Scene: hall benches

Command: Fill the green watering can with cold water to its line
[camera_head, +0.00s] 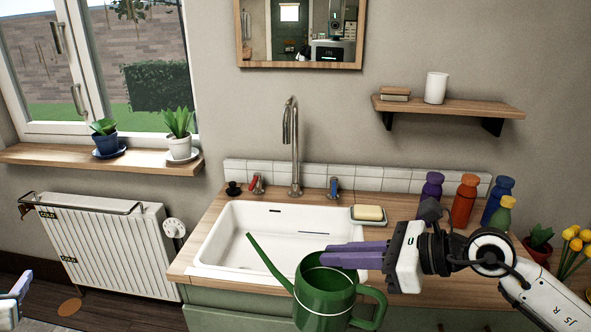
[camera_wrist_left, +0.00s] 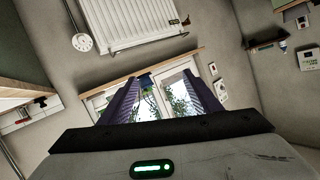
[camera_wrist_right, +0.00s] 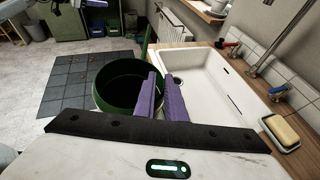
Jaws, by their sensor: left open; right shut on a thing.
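The green watering can (camera_head: 325,297) is at the sink's front edge in the head view, its spout over the basin (camera_head: 225,240). My right gripper (camera_head: 325,254) is shut on the can's upper rim. The right wrist view shows the can's dark inside (camera_wrist_right: 125,85) beside the fingers; no line or water can be made out. The tall spout (camera_head: 291,140) stands behind the basin, with no stream visible. A red tap (camera_head: 257,184) is left of it, a blue tap (camera_head: 333,187) right. My left gripper (camera_wrist_left: 163,95) is open and empty, away from the sink.
A soap dish with yellow soap (camera_head: 369,213) sits at the basin's back right corner. Several bottles (camera_head: 464,201) stand right of it, behind my right arm. A radiator (camera_head: 110,250) stands at left. The basin looks empty.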

